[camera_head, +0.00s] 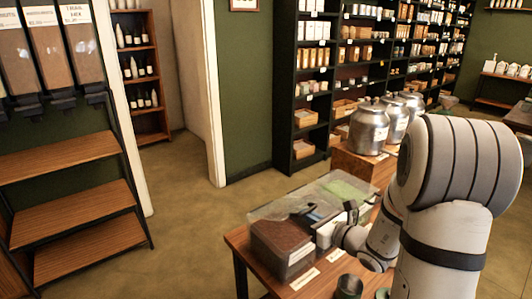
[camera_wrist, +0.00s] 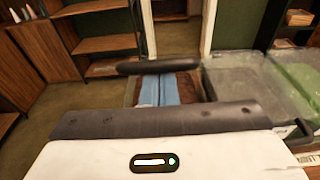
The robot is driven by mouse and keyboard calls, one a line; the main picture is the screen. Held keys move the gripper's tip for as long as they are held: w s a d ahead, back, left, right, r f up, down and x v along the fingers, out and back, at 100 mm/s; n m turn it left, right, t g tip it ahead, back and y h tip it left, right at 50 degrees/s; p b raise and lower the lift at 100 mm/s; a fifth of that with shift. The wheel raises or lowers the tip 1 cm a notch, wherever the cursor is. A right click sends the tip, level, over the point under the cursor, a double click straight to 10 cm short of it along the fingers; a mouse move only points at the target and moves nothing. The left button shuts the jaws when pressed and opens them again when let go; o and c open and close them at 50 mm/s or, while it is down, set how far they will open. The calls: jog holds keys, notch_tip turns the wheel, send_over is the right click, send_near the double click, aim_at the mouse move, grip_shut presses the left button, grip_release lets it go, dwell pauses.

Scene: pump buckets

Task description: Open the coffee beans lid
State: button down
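A clear bin of dark brown coffee beans (camera_head: 280,250) stands at the near left end of the wooden table, under a clear lid (camera_head: 268,209) that looks closed. The brown contents also show in the wrist view (camera_wrist: 189,86). My gripper (camera_head: 328,211) is low over the bin's right rear part, its dark fingers apart. I cannot tell whether they touch the lid. In the wrist view a dark bar (camera_wrist: 157,67) spans above the grey gripper edge. A blue piece (camera_wrist: 168,90) shows between them; its nature is unclear.
A clear bin with green contents (camera_head: 347,189) stands behind the coffee bin. Metal canisters (camera_head: 369,130) stand on a wooden box further back. Shelves (camera_head: 72,205) line the left wall. Open floor lies left of the table.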

jog(key=w+r+p, duration=0.1)
jog(key=a+r+p, duration=0.1)
jog(key=w+a+r+p, duration=0.1)
jog(key=r, duration=0.1)
jog(key=shift+w+a, duration=0.1)
jog(key=shift+w, duration=0.2)
jog(key=w+a+r+b, duration=0.2)
jog(key=w+a, duration=0.6)
jog(key=w, duration=0.6)
jog(key=shift+a+r+b, duration=0.3)
jog(key=shift+a+r, duration=0.05)
jog(key=shift+r, duration=0.35)
jog(key=shift+s, duration=0.1)
jog(key=f+b+v, duration=0.1)
jog(key=b+v, duration=0.1)
jog(key=v, duration=0.8)
jog(key=shift+f+b, duration=0.2)
jog(key=shift+b, duration=0.2)
